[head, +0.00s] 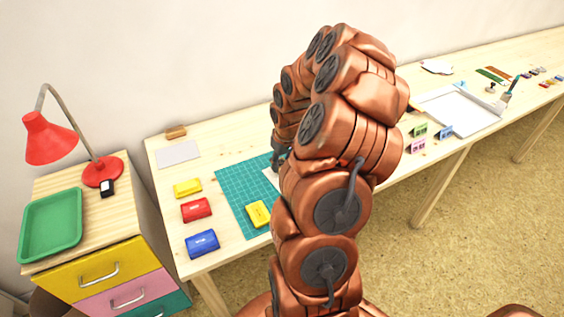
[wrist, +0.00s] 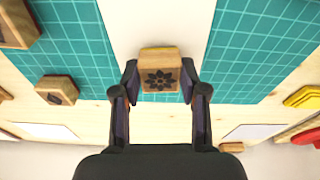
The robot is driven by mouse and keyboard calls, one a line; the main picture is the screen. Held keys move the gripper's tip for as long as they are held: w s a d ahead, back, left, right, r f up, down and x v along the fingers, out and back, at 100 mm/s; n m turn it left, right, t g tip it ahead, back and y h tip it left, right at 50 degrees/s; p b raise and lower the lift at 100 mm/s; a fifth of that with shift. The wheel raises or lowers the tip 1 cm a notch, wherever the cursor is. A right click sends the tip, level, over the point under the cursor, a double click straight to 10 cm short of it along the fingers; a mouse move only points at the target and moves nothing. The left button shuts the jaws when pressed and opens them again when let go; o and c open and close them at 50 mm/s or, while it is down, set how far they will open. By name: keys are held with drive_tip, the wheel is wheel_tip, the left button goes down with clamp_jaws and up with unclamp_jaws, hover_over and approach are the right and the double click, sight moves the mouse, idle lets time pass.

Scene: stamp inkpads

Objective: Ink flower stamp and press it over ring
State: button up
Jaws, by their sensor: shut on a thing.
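My gripper (wrist: 159,80) is shut on the flower stamp (wrist: 160,79), a small wooden block with a dark flower on the face toward the wrist camera. A thin yellow edge shows along its far side. Behind the stamp, a white paper (wrist: 157,22) lies on the teal cutting mat (wrist: 70,40); I cannot tell the gap between stamp and paper. No ring mark shows on the visible paper. In the head view my arm hides the stamp and most of the paper. A yellow inkpad (head: 258,214) lies on the mat (head: 235,183).
Yellow (head: 187,187), red (head: 196,209) and blue (head: 202,243) inkpads stand left of the mat. Other wooden stamps (wrist: 57,90) lie at the left of the wrist view. A white tray (head: 458,110) and small coloured blocks (head: 419,131) are farther right.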

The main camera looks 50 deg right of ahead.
drive_tip(key=shift+f+b, duration=0.3)
drive_tip(key=shift+f, duration=0.15)
idle(0.5)
drive_tip(key=shift+r, duration=0.65)
idle(0.8)
drive_tip(key=shift+r+p, duration=0.5)
drive_tip(key=shift+r, duration=2.2)
